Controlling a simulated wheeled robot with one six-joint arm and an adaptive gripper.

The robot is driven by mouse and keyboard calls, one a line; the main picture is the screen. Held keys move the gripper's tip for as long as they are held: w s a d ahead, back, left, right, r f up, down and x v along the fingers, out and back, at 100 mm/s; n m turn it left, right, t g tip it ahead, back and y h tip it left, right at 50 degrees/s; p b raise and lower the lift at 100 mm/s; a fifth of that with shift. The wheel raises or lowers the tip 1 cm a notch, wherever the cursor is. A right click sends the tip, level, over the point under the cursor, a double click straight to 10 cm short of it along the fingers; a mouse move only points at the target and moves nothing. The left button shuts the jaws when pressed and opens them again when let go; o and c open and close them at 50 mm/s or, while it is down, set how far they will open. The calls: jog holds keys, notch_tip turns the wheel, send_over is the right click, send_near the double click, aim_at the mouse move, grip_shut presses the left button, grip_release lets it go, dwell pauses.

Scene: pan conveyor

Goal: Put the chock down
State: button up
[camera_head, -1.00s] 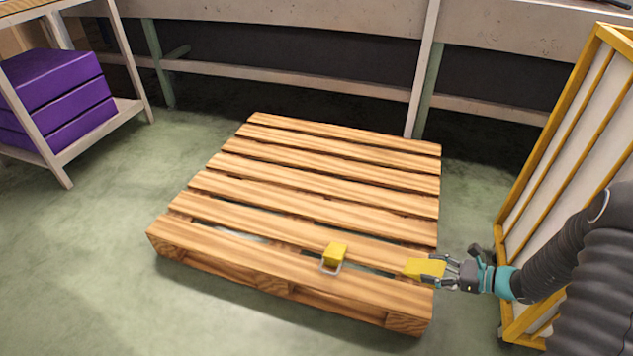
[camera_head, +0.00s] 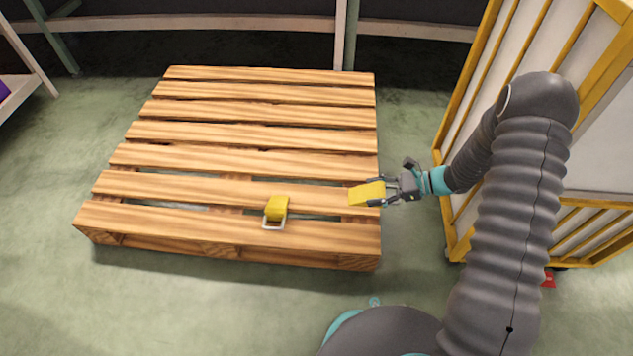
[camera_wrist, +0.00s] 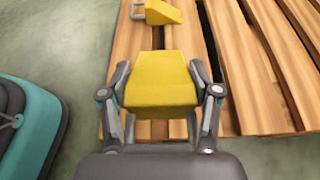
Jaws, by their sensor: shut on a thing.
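My gripper (camera_head: 382,194) is shut on a yellow chock (camera_head: 366,193), near the right edge of a wooden pallet (camera_head: 250,137). In the wrist view the held chock (camera_wrist: 163,82) sits between the two fingers (camera_wrist: 160,100), with pallet slats beyond it. A second yellow chock (camera_head: 277,208) with a metal handle rests on the near part of the pallet, to the left of the held one. It also shows at the top of the wrist view (camera_wrist: 162,12). I cannot tell whether the held chock touches the slats.
A yellow-framed cart (camera_head: 462,90) with pale panels stands right of the pallet, close to my arm. A shelf unit (camera_head: 28,62) is at the far left. The rest of the pallet top is bare, and green floor (camera_head: 190,310) lies in front.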

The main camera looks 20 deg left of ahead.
send_over(334, 213)
notch_tip(334, 213, down, 6)
jog(key=shift+w+f+b, duration=0.15)
jog(key=shift+f+b, duration=0.1)
jog(key=shift+b, duration=0.2)
jog(key=shift+f, duration=2)
jog(key=shift+b, duration=0.3)
jog(key=shift+f, duration=0.15)
jog(key=o, duration=1.4)
jog(key=shift+o, duration=0.2)
